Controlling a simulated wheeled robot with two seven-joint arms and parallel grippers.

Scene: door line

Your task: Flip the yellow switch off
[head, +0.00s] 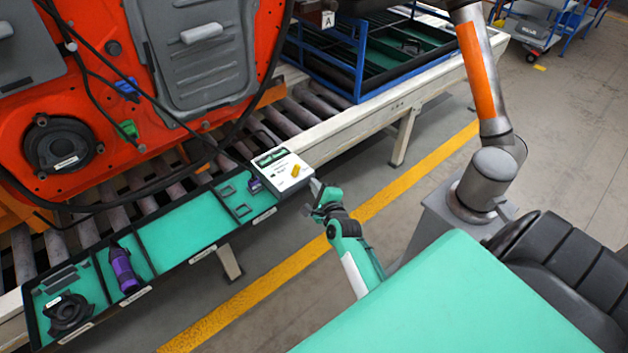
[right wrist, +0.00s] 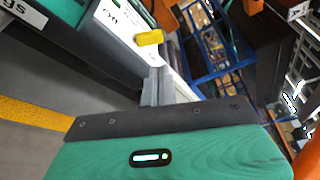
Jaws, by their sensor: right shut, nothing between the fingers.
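The yellow switch (head: 295,170) sits on the top face of a white panel box (head: 272,161) at the end of the long tray. In the right wrist view the yellow switch (right wrist: 149,38) lies just beyond the fingertips, on the white panel (right wrist: 120,22), with partly visible lettering to its left. My right gripper (head: 316,188) is shut and empty, at the panel's near right edge. Its closed fingers (right wrist: 154,82) point toward the switch in the right wrist view; I cannot tell whether they touch it. My left gripper is not in view.
A black tray (head: 187,263) with green compartments runs along the roller conveyor (head: 318,108) and holds a purple tool (head: 124,270) and a dark round part (head: 68,313). An orange door (head: 96,130) with hanging cables stands behind. A blue rack (head: 345,75) stands beyond the panel.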

